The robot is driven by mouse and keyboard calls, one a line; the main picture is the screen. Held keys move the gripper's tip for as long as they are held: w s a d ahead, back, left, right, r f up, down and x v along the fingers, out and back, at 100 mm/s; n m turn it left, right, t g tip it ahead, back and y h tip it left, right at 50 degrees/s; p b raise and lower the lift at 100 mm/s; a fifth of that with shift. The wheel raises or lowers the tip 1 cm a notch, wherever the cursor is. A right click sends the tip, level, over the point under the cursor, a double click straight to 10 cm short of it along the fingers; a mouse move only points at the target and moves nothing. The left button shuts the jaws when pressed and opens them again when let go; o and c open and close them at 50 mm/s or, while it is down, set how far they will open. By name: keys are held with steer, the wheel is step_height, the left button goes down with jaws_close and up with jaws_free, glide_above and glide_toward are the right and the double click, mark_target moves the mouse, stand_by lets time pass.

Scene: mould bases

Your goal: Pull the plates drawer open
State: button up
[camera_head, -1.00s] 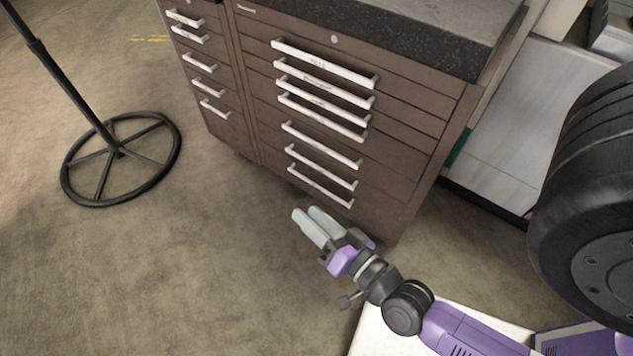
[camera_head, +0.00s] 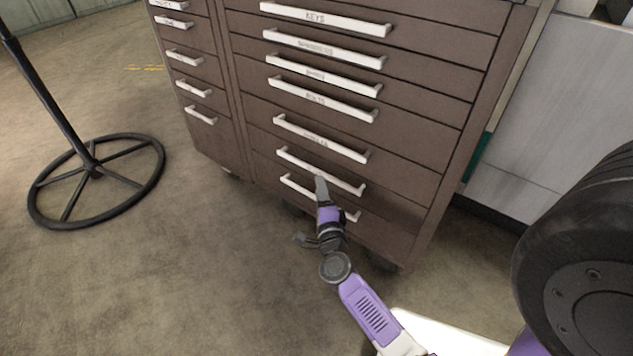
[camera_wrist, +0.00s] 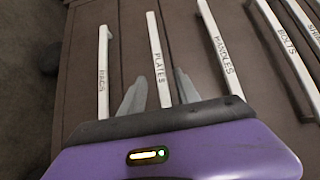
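The plates drawer is the second from the bottom in the brown cabinet, and it looks shut. Its white bar handle (camera_head: 300,162) shows in the head view, and its PLATES label reads in the wrist view (camera_wrist: 156,45). My gripper (camera_head: 321,183) is at this handle. In the wrist view my gripper (camera_wrist: 159,76) is open, with one grey finger on each side of the plates handle. I cannot tell whether either finger touches the bar.
The handles drawer's handle (camera_head: 318,139) is just above, and the lowest drawer's handle (camera_head: 297,187) just below. A black ring-footed stand (camera_head: 93,170) is at left and a large black wheel-like object (camera_head: 575,240) at right.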

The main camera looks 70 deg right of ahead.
mark_target(317, 173)
steer(key=shift+b+x, duration=0.85)
steer(key=shift+x, duration=3.1)
steer(key=shift+s, duration=0.1)
jaws_close()
steer(key=shift+f, duration=0.1)
